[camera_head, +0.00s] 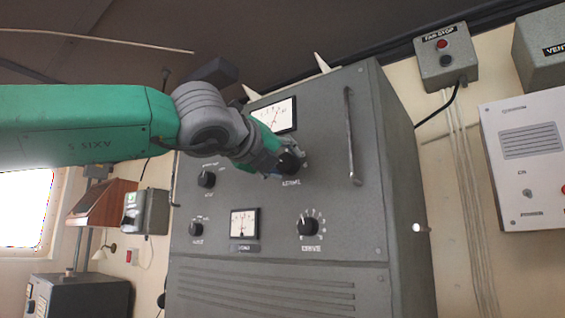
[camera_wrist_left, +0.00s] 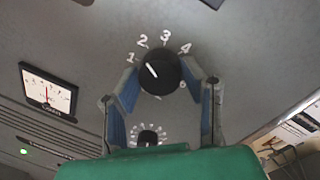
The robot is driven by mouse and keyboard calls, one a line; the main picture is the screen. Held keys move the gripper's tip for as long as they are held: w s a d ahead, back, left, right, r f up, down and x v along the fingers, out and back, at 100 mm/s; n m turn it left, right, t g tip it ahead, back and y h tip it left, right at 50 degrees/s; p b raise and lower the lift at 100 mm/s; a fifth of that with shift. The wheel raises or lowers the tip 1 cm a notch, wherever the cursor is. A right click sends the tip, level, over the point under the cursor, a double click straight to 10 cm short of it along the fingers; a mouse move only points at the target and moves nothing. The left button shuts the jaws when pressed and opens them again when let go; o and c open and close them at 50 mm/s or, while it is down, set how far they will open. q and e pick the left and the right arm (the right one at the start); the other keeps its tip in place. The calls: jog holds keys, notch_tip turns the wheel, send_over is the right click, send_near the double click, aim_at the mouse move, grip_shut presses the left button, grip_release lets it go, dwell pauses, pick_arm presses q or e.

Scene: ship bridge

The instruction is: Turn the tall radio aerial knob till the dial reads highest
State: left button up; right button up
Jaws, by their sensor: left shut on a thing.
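The tall grey radio cabinet (camera_head: 275,205) fills the middle of the head view. The black aerial knob (camera_head: 289,163) is on its upper front, with a blurred label below. My left gripper (camera_head: 281,166) is at this knob, its fingers shut around its sides. In the left wrist view the knob (camera_wrist_left: 160,70) sits between the blue-padded fingertips (camera_wrist_left: 159,80); its white pointer mark is toward upper left, between 1 and 2. The upper dial (camera_head: 279,115) is partly hidden by my wrist; its reading is too small to tell. My right gripper is not in view.
A lower dial (camera_head: 244,223) and the drive knob (camera_head: 308,226) sit below the aerial knob. Two smaller knobs (camera_head: 206,179) (camera_head: 196,229) are at the left. A vertical handle (camera_head: 351,137) stands right of my gripper. A red-button box (camera_head: 446,57) is on the wall.

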pick_arm(q)
jog(key=shift+w+a, duration=0.1)
jog(key=m, duration=0.3)
jog(key=shift+m, duration=0.4)
jog(key=shift+f+m+t+h+p, duration=0.1)
jog(key=shift+m+t+h+p, duration=0.25)
jog(key=shift+m, duration=1.65)
